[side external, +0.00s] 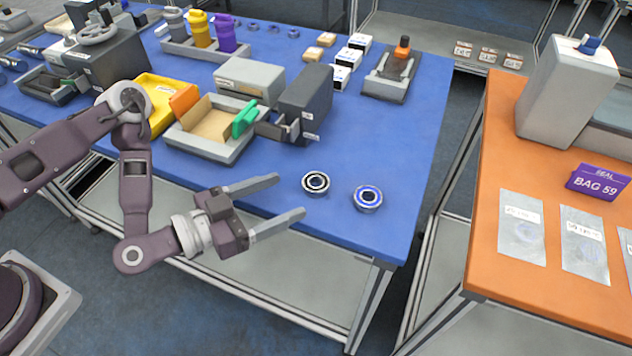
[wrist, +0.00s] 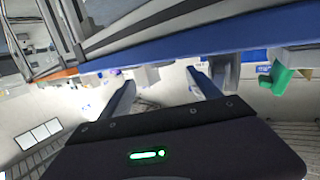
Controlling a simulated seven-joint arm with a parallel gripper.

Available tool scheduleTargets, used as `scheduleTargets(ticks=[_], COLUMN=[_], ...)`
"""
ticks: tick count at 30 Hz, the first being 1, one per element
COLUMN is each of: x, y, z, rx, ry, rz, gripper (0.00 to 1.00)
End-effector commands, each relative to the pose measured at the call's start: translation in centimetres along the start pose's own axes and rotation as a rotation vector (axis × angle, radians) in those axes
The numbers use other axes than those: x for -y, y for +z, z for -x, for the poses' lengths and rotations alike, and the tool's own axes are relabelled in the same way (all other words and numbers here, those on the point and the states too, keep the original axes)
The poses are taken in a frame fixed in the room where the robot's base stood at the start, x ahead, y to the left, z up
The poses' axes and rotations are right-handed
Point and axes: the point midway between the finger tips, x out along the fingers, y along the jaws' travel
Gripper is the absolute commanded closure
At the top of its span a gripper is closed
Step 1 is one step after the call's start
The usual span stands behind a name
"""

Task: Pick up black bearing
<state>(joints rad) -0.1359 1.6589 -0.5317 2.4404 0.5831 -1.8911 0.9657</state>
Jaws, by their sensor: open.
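The black bearing (side external: 316,183) lies flat on the blue table (side external: 395,170) near its front edge. A blue-ringed bearing (side external: 368,199) lies just to its right. My gripper (side external: 291,197) is open and empty, with its two long fingers pointing right, toward the black bearing. The fingers are apart from both bearings. In the wrist view the open fingers (wrist: 165,88) have nothing between them, and neither bearing can be made out there.
A dark grey device (side external: 306,102) and an open tray (side external: 210,145) with a green clip stand behind my gripper. White boxes (side external: 350,58) stand farther back. An orange table (side external: 480,220) with clear bags is at the right, across a gap. Blue tabletop right of the bearings is clear.

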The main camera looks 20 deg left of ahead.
Motion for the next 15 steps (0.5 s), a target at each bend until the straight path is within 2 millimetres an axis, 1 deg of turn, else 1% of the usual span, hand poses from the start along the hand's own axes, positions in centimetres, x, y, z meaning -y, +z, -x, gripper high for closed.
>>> scheduleTargets(ticks=[7, 9, 12, 15], x=[0.8, 0.7, 0.6, 0.6], y=[0.3, 0.3, 0.3, 0.3], z=[-4.2, -5.4, -6.3, -6.4], rx=[-0.003, -0.002, 0.0, 0.001], ry=[-0.004, 0.0, 0.001, 0.001], rz=[-0.002, -0.003, -0.002, -0.002], gripper=[0.28, 0.28, 0.28, 0.28])
